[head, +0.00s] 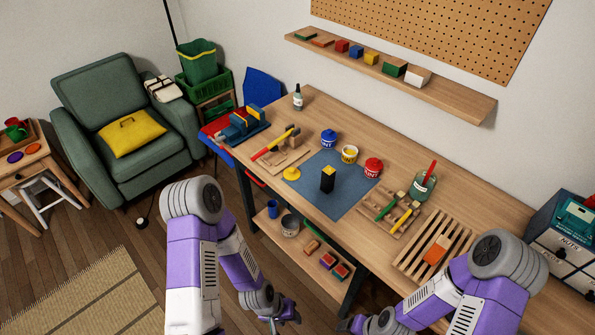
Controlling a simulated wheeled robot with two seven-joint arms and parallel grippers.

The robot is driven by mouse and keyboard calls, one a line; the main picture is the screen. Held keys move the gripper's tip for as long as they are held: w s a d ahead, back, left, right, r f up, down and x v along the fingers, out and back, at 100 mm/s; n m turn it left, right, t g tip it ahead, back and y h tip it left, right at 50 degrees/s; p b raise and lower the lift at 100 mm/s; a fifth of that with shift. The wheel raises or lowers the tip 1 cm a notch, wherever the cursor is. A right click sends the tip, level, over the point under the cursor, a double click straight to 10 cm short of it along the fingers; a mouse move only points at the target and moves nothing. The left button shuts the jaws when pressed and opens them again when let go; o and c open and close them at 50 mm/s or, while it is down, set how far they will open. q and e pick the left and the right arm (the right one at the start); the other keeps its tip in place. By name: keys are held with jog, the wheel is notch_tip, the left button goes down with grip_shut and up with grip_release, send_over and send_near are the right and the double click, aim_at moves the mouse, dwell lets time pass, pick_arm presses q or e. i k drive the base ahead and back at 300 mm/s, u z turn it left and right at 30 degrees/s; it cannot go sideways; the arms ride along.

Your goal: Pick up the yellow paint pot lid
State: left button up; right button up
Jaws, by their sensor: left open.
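The yellow paint pot lid (291,174) lies at the left edge of the blue-grey mat (336,205) on the workbench, with a small knob-like top. The yellow paint pot (349,157) stands open farther back on the mat, between a blue paint pot (329,139) and a red paint pot (373,168), both with lids on. My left gripper (287,314) is open, low in front of the bench and well away from the lid. My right gripper (348,325) is at the bottom edge, also away from the lid; its jaws are too unclear to read.
A black and yellow block (327,180) stands upright right of the lid. A hammer (275,143) lies behind it to the left. A blue vise (243,124), a jar with a brush (422,186) and a slatted rack (434,246) are also on the bench (455,190). A lower shelf holds pots and blocks.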

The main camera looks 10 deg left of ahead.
aim_at(289, 174)
jog(key=u, duration=2.1)
jog(key=i, duration=1.55)
jog(key=z, duration=2.6)
